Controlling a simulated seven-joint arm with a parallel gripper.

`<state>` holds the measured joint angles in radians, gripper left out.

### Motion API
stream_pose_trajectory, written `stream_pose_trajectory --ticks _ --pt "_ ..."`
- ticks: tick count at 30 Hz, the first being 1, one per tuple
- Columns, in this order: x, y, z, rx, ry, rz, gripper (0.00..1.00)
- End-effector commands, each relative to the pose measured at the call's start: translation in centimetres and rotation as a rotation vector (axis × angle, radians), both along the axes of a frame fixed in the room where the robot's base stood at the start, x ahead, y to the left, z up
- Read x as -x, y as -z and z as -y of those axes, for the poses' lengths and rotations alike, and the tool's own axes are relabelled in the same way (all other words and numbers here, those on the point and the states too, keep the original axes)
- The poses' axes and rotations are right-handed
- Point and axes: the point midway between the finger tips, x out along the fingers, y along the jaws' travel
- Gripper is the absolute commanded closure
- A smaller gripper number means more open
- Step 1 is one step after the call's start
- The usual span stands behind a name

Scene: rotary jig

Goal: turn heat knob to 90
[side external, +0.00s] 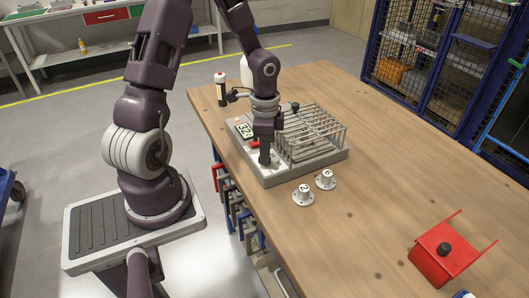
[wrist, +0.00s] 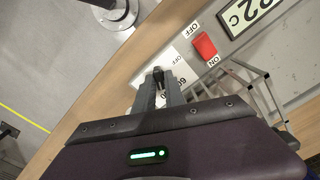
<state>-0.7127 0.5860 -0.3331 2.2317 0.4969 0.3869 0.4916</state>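The heating bath (side external: 312,165) is a grey box on the wooden table. Its heat knob (wrist: 157,73) is a small dark piece between my fingertips in the wrist view, mostly hidden by them. A white dial plate (wrist: 184,73) around it shows "OFF" and "60"; other marks are partly covered, and I cannot read the knob's setting. My gripper (wrist: 159,83) points down at the panel, its fingers close together on either side of the knob. In the side view my gripper (side external: 265,158) is at the bath's near left end.
A red ON/OFF switch (wrist: 205,46) and a display (wrist: 245,14) sit beside the dial. A wire rack (side external: 312,132) covers the bath's right part. Two white flanged pieces (side external: 303,197) and a red holder (side external: 440,256) are on the table. The table's middle right is clear.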

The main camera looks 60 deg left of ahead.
Motion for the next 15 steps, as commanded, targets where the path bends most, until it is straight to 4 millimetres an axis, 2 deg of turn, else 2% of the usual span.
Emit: stream_pose_trajectory --ticks 1,2,11,15 --pt "0.0 0.0 0.0 0.0 0.0 0.0 0.74" --pt "0.0 0.0 0.0 -0.001 0.0 -0.001 0.69" --pt "0.1 0.0 0.0 0.0 -0.001 -0.004 0.68" --pt "0.1 -2.1 -0.1 -0.002 -0.003 0.0 0.68"
